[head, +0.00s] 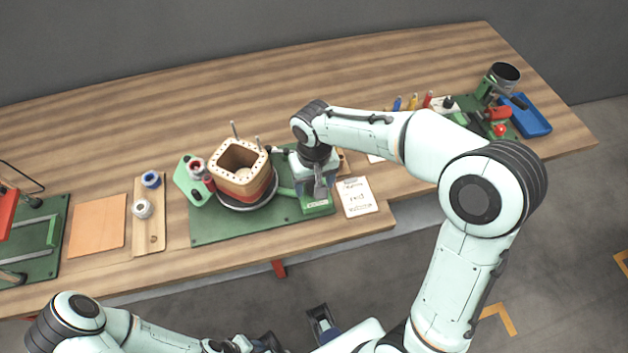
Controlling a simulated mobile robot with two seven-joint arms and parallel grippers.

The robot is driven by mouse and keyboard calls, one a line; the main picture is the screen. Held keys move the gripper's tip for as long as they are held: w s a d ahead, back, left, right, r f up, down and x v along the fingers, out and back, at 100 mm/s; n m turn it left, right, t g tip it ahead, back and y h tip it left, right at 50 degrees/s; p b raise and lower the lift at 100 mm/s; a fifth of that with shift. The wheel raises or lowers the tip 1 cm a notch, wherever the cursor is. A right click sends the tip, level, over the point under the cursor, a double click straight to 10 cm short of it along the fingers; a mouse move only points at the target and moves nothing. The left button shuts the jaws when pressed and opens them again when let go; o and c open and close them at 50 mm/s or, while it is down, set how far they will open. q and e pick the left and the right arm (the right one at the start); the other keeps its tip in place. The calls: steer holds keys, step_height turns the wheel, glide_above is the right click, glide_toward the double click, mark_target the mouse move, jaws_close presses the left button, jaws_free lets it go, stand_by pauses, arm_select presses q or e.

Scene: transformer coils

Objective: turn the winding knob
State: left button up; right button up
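The coil winder stands on a green base plate (225,228) near the bench's front edge. It carries a square wooden former (238,180) with reddish wire around its lower part, on a dark round turntable (240,207). A green block with a label (317,207) sits at the plate's right end. My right gripper (320,188) points down just above this block, right of the turntable. The winding knob cannot be made out; my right wrist and gripper cover that spot. The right fingers are too small to read. My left arm is low at the bottom edge, away from the bench, its fingers unclear.
A white note card (357,197) lies right of the plate. A wooden strip with spools (150,220) and an orange-brown sheet (98,225) lie left. A blue tray (530,115) and another green-based device stand far right. The bench's back is clear.

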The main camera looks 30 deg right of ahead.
mark_target(314, 184)
step_height(314, 184, up, 13)
steer(key=p, duration=0.2)
steer(key=shift+r, duration=0.2)
stand_by(0.8)
